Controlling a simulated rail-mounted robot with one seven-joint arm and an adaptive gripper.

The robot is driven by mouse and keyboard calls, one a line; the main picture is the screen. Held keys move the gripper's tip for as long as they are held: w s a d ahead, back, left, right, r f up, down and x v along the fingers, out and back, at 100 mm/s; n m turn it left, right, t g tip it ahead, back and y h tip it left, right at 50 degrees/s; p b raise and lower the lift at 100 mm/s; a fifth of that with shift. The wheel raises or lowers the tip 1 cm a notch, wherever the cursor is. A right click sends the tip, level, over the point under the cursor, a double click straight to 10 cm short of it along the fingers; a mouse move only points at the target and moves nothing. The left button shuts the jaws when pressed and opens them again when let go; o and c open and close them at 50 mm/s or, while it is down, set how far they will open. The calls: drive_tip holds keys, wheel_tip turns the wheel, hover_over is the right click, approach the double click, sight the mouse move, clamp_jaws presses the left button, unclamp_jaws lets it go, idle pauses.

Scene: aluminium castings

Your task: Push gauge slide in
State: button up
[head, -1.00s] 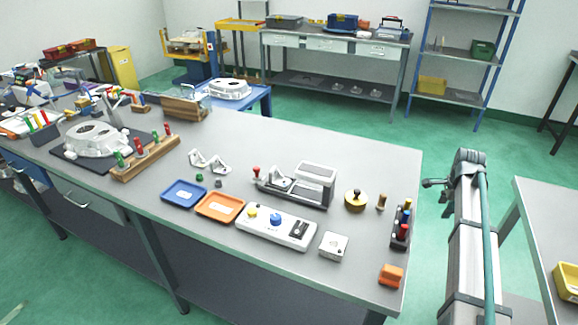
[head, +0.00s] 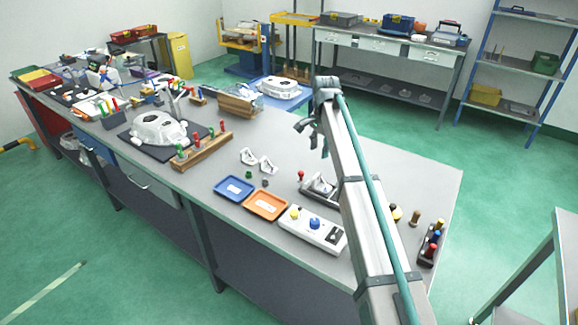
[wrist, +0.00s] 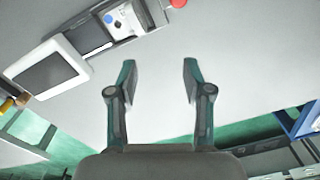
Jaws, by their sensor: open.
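The gauge fixture (head: 311,194) stands on the grey bench, with a red knob (head: 301,175) at its left end and a pale casting on it. My arm hides its right part in the head view. In the wrist view the fixture's display box (wrist: 46,77) lies at upper left, and the red knob (wrist: 178,3) is cut by the top edge. How far in the slide sits cannot be told. My gripper (head: 307,137) is over the bench, behind the fixture. Its two fingers (wrist: 158,78) are apart, with only bare bench top between them, and touch nothing.
Blue (head: 234,188) and orange (head: 266,205) trays and a white control box (head: 312,230) lie along the front edge. A rack of coloured plugs (head: 431,244) stands at right. The bench behind the fixture is clear.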

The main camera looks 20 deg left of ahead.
drive_tip(key=r+n, duration=0.1)
drive_tip(key=r, duration=0.1)
hover_over(302, 172)
wheel_tip(302, 172, down, 11)
drive_tip(key=p, duration=0.3)
drive_tip(key=shift+w, duration=0.1)
clamp_jaws()
